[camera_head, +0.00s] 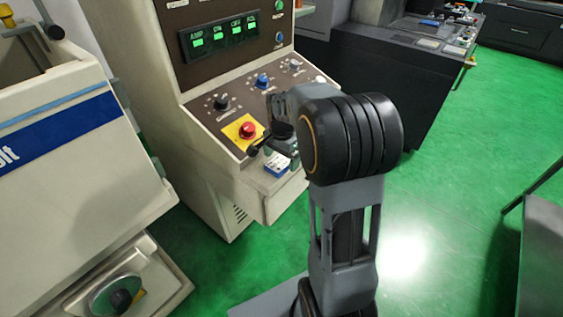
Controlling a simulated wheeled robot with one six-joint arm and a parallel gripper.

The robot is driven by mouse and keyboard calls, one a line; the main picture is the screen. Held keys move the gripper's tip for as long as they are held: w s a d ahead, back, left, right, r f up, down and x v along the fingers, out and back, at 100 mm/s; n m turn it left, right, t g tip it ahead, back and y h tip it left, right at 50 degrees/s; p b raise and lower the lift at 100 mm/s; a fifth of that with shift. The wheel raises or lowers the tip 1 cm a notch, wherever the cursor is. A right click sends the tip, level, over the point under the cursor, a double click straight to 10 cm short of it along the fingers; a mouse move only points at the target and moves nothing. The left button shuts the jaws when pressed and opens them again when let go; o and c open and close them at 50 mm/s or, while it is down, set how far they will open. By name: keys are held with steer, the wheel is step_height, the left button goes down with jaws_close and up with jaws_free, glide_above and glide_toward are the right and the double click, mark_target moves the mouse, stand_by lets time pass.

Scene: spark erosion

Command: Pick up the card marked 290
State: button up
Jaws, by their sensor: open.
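A small white and blue card (277,165) lies at the front ledge of the beige control console (215,105). It is partly hidden by my gripper, and its marking is too small to read. My gripper (270,150) is just above and beside the card, with its dark fingers apart and nothing visible between them. I cannot tell whether a finger touches the card. My arm's dark wrist and grey link cover the area to the right of the card.
A red emergency button (247,130) on a yellow plate sits close left of my gripper. Black knobs and a blue knob (263,80) stand on the sloped panel. A cream machine (70,150) is at left. Green floor (430,180) is open at right.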

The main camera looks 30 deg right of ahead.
steer(key=shift+f, duration=0.5)
steer(key=shift+c, duration=0.2)
steer(key=c, duration=1)
steer(key=shift+r, duration=0.15)
